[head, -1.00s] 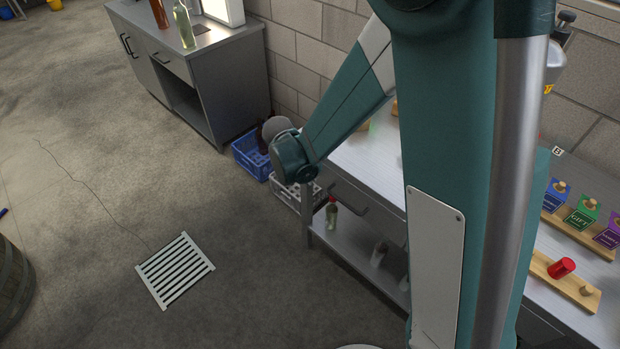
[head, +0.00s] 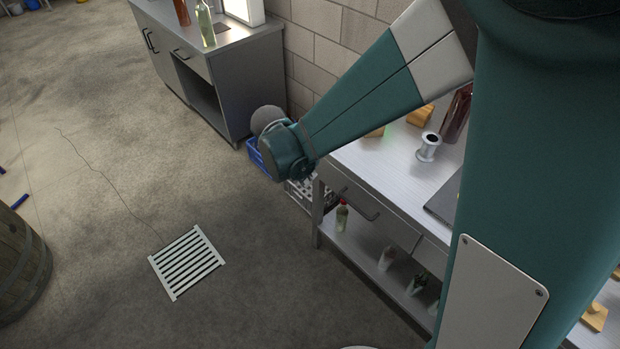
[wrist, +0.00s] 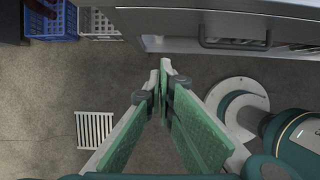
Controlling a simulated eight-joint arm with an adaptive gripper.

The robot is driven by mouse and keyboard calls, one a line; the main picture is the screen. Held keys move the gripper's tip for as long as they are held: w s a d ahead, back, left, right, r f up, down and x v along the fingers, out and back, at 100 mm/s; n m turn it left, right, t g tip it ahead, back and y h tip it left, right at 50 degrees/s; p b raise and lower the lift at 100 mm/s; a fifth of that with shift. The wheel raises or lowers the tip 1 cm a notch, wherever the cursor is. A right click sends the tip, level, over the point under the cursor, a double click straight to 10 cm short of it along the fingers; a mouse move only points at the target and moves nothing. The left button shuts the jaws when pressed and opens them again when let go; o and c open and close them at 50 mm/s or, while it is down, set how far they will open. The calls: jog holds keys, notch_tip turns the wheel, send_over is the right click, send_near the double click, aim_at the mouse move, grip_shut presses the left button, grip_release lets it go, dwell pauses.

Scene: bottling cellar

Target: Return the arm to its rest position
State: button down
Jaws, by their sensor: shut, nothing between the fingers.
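My gripper (wrist: 162,85) shows in the wrist view, its green-padded fingers together at the tips with nothing between them. It points down over bare floor, in front of the steel workbench (wrist: 255,22). The fingers touch nothing that I can see. In the head view my arm reaches across the front of the workbench (head: 385,180), and the gripper itself cannot be made out there.
A floor grate (head: 187,262) lies on open concrete; it also shows in the wrist view (wrist: 94,130). A blue crate (wrist: 52,22) and a pale crate (wrist: 98,24) stand beside the bench. A barrel (head: 18,265) stands at left. Bottles stand on the bench's lower shelf.

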jog(key=shift+s+a+r, duration=0.1)
jog(key=shift+a+r, duration=0.05)
jog(key=shift+r, duration=0.3)
dwell(0.4)
jog(key=s+d+r+m+t+y, duration=0.1)
jog(key=s+d+r+m, duration=0.2)
jog(key=d+r+m, duration=0.4)
jog(key=s+d+r+m+y, duration=0.1)
jog(key=s+d+r+m, duration=0.2)
jog(key=d+r+m, duration=0.35)
jog(key=s+d+r+m+t, duration=0.1)
jog(key=s+d+r+m, duration=0.2)
jog(key=s+d+m, duration=0.3)
jog(key=s+d+r+m+t+y, duration=0.1)
jog(key=s+d+r+m+t, duration=0.1)
jog(key=s+d+m, duration=0.4)
jog(key=shift+s+d+r+m, duration=0.3)
jog(key=shift+d+r+m, duration=0.05)
jog(key=shift+r+m, duration=0.45)
